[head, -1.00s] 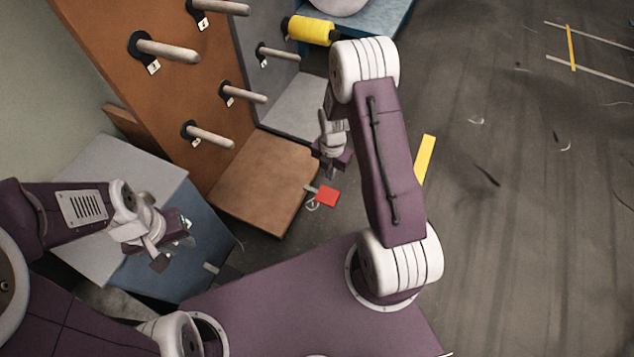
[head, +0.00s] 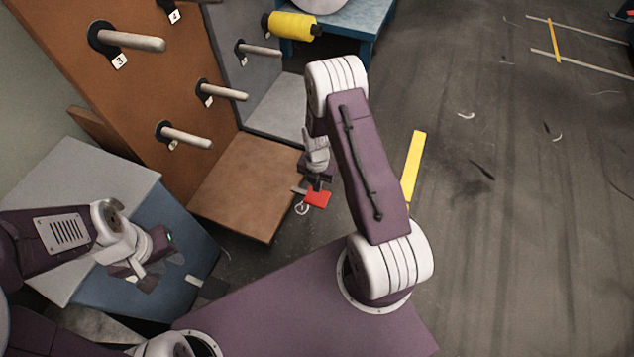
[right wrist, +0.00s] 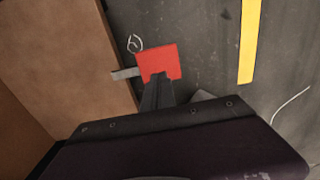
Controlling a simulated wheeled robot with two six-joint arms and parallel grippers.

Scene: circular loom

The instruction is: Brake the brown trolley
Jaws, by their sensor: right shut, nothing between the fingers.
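The brown trolley (head: 240,187) has a flat base and an upright brown panel (head: 70,50) with several pegs. A red brake pedal (head: 317,199) sticks out from the base's right side on a grey bar; it also shows in the right wrist view (right wrist: 157,60). My right gripper (head: 318,186) is shut and empty, pointing down over the pedal. In the right wrist view its fingertips (right wrist: 157,78) overlap the pedal's near edge; I cannot tell whether they touch it. My left gripper (head: 143,280) hangs over a blue-grey box at the left, its jaw state unclear.
A blue-grey box (head: 150,240) stands left of the brown trolley. A grey trolley (head: 280,105) stands behind it, with a yellow spool (head: 290,26) and a blue table (head: 350,25) beyond. A yellow floor strip (head: 413,165) lies to the right. The floor at right is mostly clear.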

